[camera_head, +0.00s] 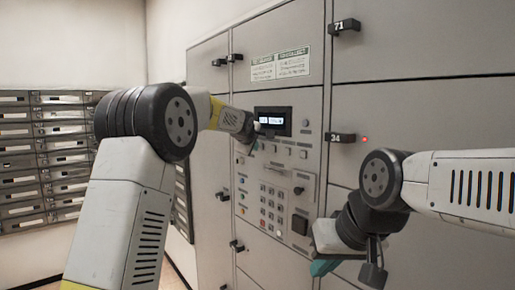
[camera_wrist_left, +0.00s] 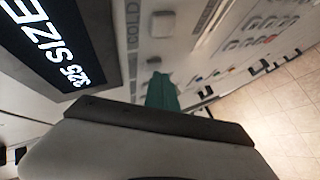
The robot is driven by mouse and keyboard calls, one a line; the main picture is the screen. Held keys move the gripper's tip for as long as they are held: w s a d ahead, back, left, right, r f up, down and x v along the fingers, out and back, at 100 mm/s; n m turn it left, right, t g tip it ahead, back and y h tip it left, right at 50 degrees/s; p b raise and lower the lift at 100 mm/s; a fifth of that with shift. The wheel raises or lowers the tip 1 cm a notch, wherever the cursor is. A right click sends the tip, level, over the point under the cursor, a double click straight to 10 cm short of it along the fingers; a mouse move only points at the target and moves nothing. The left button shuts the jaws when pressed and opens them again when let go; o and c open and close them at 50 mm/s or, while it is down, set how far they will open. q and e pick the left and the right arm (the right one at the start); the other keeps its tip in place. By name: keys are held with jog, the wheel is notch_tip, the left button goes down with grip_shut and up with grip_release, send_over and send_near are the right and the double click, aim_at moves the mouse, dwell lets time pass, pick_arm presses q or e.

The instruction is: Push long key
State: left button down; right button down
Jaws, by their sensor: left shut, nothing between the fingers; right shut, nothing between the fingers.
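A grey control panel (camera_head: 285,185) on the locker wall has a dark lit display (camera_head: 273,121), with several small pale keys (camera_head: 281,142) below it. I cannot tell which key is the long one. My left gripper (camera_head: 247,144) is shut and empty, with its teal fingertips close to the panel just below and left of the display. The left wrist view shows the teal fingertips (camera_wrist_left: 162,92) near the panel face, with a pale key (camera_wrist_left: 162,24) beyond them; contact cannot be told. My right gripper (camera_head: 324,266) is shut and empty, low in front of the lockers.
A numeric keypad (camera_head: 271,206) sits lower on the panel. Black locker handles stick out, such as number 34 (camera_head: 341,138) and number 71 (camera_head: 345,26). Mail slots (camera_head: 45,155) line the left wall. The floor shows in the left wrist view (camera_wrist_left: 285,115).

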pick_arm(q)
jog(key=shift+w+d, duration=0.25)
jog(key=shift+d, duration=0.05)
dwell(0.7)
jog(key=shift+s+a, duration=0.55)
jog(key=shift+a, duration=0.1)
jog(key=shift+s+a, duration=0.75)
jog(key=shift+a, duration=0.3)
jog(key=shift+s+a, duration=0.7)
jog(key=shift+a, duration=0.3)
